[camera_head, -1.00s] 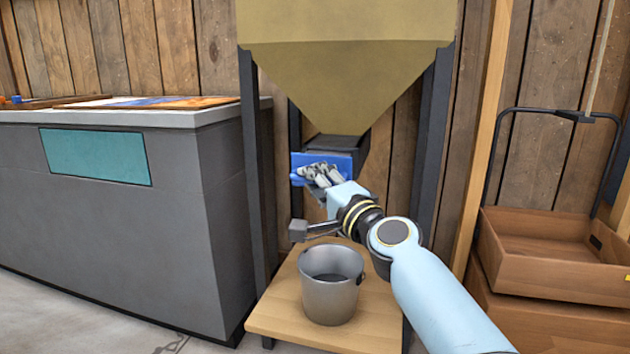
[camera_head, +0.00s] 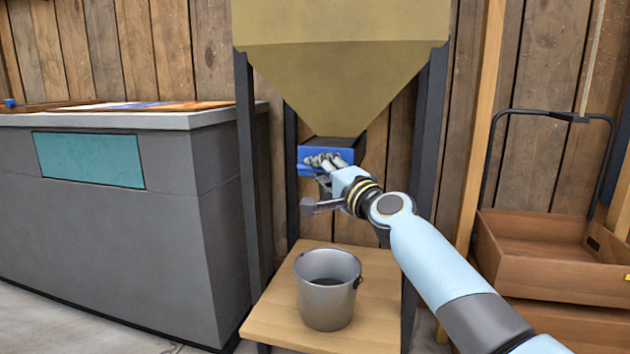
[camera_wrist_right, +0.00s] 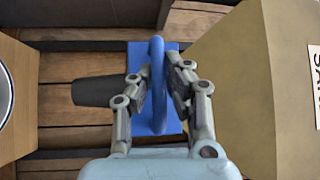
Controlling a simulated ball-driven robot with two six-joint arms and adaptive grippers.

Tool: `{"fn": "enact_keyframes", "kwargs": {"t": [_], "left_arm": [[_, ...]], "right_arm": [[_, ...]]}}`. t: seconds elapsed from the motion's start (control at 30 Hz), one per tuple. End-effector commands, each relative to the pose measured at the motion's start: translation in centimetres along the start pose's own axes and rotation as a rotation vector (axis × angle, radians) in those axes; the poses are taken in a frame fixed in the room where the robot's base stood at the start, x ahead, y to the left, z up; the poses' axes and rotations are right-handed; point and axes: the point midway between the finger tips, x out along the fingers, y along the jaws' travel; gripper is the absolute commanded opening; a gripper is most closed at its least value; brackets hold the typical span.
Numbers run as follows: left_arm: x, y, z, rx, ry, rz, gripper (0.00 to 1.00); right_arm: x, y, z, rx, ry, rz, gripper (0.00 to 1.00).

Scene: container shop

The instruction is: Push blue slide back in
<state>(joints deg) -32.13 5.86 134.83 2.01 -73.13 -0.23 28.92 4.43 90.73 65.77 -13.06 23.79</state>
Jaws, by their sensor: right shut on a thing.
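The blue slide (camera_head: 310,152) sits at the dark outlet (camera_head: 340,142) under the tan hopper (camera_head: 340,70). My right gripper (camera_head: 322,160) is at the front of the slide, and its fingers cover part of it. In the right wrist view the blue slide's upright handle (camera_wrist_right: 157,75) stands between the two fingers, with the flat blue plate behind it. My right gripper (camera_wrist_right: 157,92) is shut on this handle. How far the slide reaches into the outlet is hidden. My left gripper is not in view.
A metal bucket (camera_head: 327,290) with dark contents stands on the wooden platform (camera_head: 268,318) below the outlet. Dark legs (camera_head: 250,180) flank the hopper. A grey counter (camera_head: 110,230) is at left, and brown crates (camera_head: 535,240) are at right.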

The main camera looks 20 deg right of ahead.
Motion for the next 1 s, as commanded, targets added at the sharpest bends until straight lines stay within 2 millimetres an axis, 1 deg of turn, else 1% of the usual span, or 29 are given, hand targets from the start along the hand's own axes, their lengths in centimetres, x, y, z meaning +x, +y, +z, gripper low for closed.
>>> {"fn": "enact_keyframes", "kwargs": {"t": [0.03,0.27,0.3,0.47,0.5,0.77,0.87,0.97,1.0], "left_arm": [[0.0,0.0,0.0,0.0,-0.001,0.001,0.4],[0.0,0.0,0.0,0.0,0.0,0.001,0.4],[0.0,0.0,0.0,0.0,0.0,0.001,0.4],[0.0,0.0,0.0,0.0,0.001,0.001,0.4],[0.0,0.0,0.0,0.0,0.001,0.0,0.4],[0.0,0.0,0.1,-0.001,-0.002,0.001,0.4],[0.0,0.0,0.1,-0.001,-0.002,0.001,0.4],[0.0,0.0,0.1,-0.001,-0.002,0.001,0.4],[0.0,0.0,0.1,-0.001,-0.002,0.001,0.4]], "right_arm": [[0.0,0.6,-0.2,-0.006,0.002,0.009,0.0],[0.0,0.4,-0.3,-0.008,0.003,0.008,0.0],[0.0,0.4,-0.2,-0.008,0.003,0.008,0.14],[0.0,0.3,-0.2,-0.006,0.003,0.006,0.35],[0.0,0.3,-0.2,-0.006,0.003,0.006,0.36],[-0.1,0.2,-0.2,-0.005,0.003,0.003,0.36],[-1.0,0.3,-0.2,-0.007,0.003,0.005,0.36],[-2.8,0.2,-0.2,-0.007,0.002,0.005,0.36],[-3.7,0.3,-0.2,-0.008,0.002,0.006,0.36]]}}
